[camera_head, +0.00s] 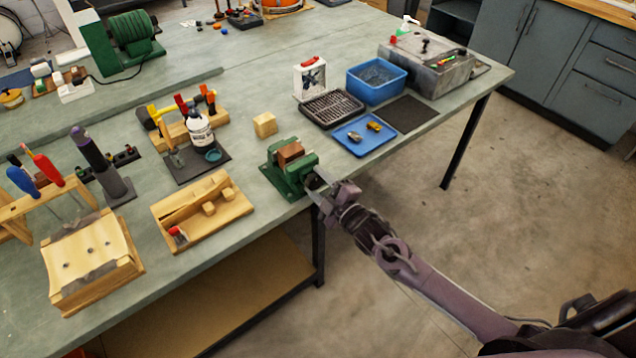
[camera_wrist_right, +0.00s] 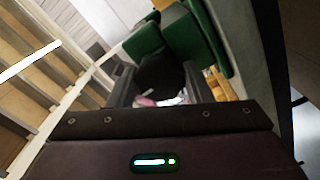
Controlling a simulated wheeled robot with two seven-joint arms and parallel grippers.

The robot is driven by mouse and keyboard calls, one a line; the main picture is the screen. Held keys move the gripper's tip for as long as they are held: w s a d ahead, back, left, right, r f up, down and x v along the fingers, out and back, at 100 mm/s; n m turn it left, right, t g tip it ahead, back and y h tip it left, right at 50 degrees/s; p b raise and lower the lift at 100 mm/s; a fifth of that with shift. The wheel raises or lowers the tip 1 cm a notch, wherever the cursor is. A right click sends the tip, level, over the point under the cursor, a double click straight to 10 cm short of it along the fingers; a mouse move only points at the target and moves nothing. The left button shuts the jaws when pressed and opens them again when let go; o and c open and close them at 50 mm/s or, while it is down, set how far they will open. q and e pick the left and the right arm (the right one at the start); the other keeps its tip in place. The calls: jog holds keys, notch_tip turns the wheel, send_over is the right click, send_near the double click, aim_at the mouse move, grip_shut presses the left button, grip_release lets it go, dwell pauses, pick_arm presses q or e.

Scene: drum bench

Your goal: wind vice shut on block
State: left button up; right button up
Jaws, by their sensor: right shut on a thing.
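The green vice (camera_head: 283,182) stands at the front edge of the bench, with a brown block (camera_head: 290,152) sitting between its jaws. Whether both jaws touch the block is too small to tell. My right gripper (camera_head: 317,188) is at the front end of the vice, shut on its handle. In the right wrist view the dark, rounded vice handle (camera_wrist_right: 160,75) sits between the two fingers of my right gripper (camera_wrist_right: 160,92), with the green vice body (camera_wrist_right: 190,35) just beyond. The gripper hides most of the handle in the head view. My left gripper is not in view.
A light wooden block (camera_head: 264,125) lies behind the vice. A blue tray (camera_head: 365,140) with small metal parts is to its right, and a wooden tray (camera_head: 202,208) is to its left. Open floor lies in front of the bench edge.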

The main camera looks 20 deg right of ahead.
jog(key=m, duration=0.6)
jog(key=shift+s+f+m, duration=0.15)
jog(key=shift+f+m, duration=0.15)
jog(key=m, duration=0.3)
jog(key=m+p, duration=0.1)
jog(key=m, duration=0.2)
jog(key=shift+a+f, duration=0.15)
jog(key=o, duration=1)
jog(key=shift+s+r, duration=0.1)
jog(key=shift+r, duration=0.2)
jog(key=shift+s+d+f, duration=0.1)
jog(key=shift+s+d, duration=0.1)
jog(key=b+v, duration=0.1)
jog(key=v, duration=0.6)
jog(key=shift+s, duration=0.15)
